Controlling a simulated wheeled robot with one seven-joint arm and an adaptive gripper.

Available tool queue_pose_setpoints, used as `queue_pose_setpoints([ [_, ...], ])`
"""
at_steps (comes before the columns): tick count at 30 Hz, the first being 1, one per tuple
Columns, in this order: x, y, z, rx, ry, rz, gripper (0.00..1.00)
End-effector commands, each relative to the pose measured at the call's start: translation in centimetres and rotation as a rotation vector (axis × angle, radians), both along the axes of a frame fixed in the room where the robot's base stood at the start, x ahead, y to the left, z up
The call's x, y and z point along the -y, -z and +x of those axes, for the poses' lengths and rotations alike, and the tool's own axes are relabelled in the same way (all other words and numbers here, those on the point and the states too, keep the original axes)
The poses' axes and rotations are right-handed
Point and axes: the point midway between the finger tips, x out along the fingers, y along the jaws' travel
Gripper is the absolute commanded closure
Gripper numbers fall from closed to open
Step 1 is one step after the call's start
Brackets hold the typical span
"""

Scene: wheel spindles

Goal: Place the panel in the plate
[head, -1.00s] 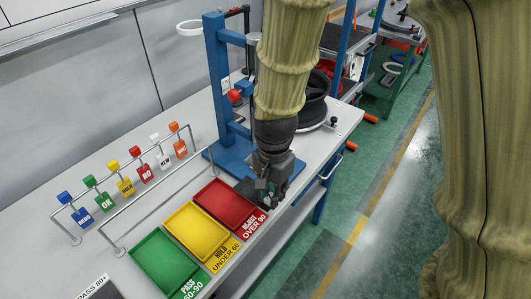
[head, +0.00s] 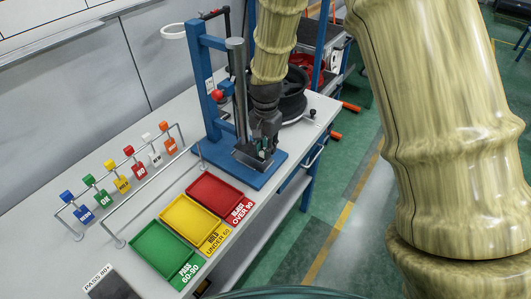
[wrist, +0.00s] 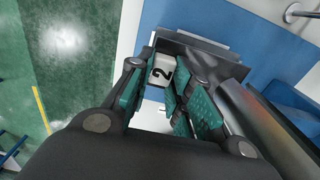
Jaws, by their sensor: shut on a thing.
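The panel is over the blue base plate (head: 272,178) of the press stand. I cannot tell whether it touches the plate. The gripper hides part of the panel and plate.
A grey cylinder (head: 238,85) of the blue stand (head: 203,90) rises close left of my gripper. A black wheel (head: 290,98) stands behind it. Red (head: 214,195), yellow (head: 193,222) and green (head: 160,250) trays lie in front. A rail with coloured tags (head: 128,160) is at left.

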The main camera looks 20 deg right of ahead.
Motion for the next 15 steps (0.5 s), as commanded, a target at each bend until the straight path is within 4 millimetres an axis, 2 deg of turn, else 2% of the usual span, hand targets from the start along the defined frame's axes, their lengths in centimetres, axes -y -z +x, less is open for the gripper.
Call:
queue_pose_setpoints([
  [15,0.0,3.5,0.0,-0.001,-0.001,-0.001,1.0],
])
